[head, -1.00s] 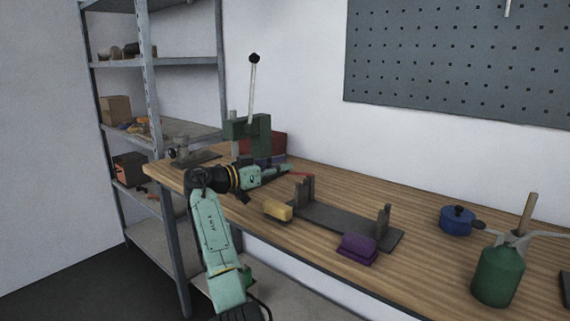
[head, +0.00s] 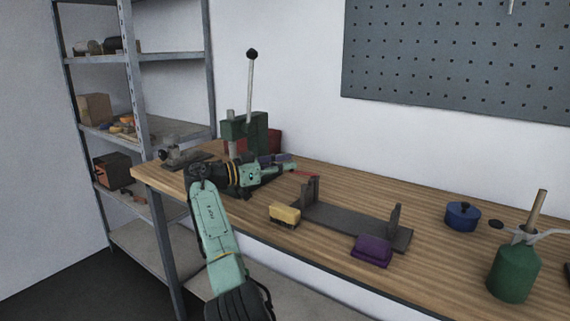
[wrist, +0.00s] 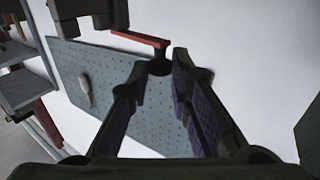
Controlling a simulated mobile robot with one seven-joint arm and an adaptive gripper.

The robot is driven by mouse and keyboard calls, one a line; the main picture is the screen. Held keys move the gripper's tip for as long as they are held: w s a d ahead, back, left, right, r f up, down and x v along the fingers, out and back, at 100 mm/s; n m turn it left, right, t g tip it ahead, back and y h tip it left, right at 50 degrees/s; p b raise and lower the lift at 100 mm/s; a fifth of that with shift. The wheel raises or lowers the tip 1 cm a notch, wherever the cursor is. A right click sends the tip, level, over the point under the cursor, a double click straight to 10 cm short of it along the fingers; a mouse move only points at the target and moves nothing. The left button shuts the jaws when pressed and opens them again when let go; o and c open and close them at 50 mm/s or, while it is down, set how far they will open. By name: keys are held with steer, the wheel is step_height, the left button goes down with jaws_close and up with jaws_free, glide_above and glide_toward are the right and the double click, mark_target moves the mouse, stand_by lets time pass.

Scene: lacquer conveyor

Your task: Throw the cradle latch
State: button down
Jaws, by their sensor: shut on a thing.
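The cradle (head: 350,225) is a dark grey base with two uprights, lying on the wooden bench. A red latch (head: 305,174) shows at its left upright. In the wrist view the red latch arm (wrist: 140,38) bends toward me and ends in a dark round knob (wrist: 160,67). My gripper (head: 294,166) is at the latch, left of the left upright. In the wrist view my gripper (wrist: 161,72) has its fingertips on either side of the knob, shut on it. The latch's pivot is not clear.
A yellow block-like brush (head: 285,214) and a purple block (head: 371,250) lie before the cradle. A green press (head: 245,130) with a tall lever stands behind my arm. A blue pot (head: 462,217) and green canister (head: 513,270) stand to the right. Open bench lies between.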

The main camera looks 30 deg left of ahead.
stand_by(0.4)
steer(key=c, duration=1.5)
jaws_free()
steer(key=v, duration=1.2)
